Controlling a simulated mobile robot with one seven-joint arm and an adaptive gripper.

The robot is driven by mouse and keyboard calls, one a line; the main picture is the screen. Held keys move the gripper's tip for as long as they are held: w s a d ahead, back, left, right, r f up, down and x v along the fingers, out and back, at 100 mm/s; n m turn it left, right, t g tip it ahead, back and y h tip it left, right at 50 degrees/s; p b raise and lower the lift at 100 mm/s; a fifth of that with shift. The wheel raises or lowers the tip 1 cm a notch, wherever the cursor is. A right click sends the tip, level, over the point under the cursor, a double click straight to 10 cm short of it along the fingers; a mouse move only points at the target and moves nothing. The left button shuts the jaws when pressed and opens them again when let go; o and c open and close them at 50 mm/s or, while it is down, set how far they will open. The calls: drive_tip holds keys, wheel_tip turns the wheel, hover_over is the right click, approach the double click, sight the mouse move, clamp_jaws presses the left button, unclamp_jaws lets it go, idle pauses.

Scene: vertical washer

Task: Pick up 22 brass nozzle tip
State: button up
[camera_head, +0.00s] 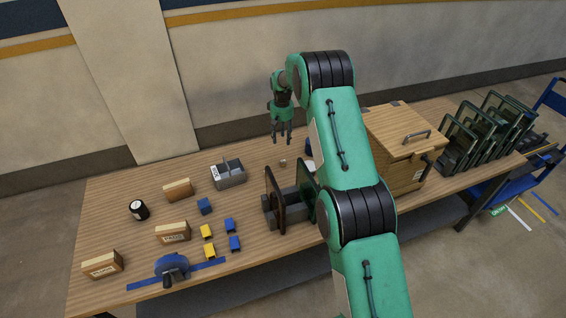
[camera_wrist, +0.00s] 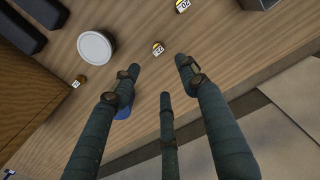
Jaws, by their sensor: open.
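A small brass-coloured piece with a white and dark label (camera_wrist: 158,48) lies on the wooden table in the wrist view; its number looks like 22 but is tiny. A similar labelled piece (camera_wrist: 182,6) is at the top edge, and another (camera_wrist: 78,82) is at the left. My gripper (camera_wrist: 157,76) is open and empty, its three fingers spread, with the middle piece just past the fingertips in the picture. In the head view my gripper (camera_head: 282,140) hangs pointing down above the table's back part. I cannot pick out the nozzle tip for sure there.
A round white-topped thing (camera_wrist: 95,46) lies left of the fingers. In the head view a wooden box (camera_head: 398,143) stands right, behind my arm. A dark upright-framed fixture (camera_head: 276,205), a grey bin (camera_head: 229,174) and small blue and yellow bins (camera_head: 208,231) stand nearer.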

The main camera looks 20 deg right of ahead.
drive_tip(key=f, duration=0.2)
drive_tip(key=shift+w+d+f, duration=0.3)
drive_tip(key=shift+w+f, duration=0.05)
drive_tip(key=shift+f, duration=0.05)
drive_tip(key=shift+f, duration=0.1)
hover_over(283, 161)
drive_tip(key=shift+w+f, duration=0.2)
drive_tip(key=shift+f, duration=4)
drive_tip(key=shift+f, duration=0.1)
drive_tip(key=shift+f, duration=2.5)
clamp_jaws()
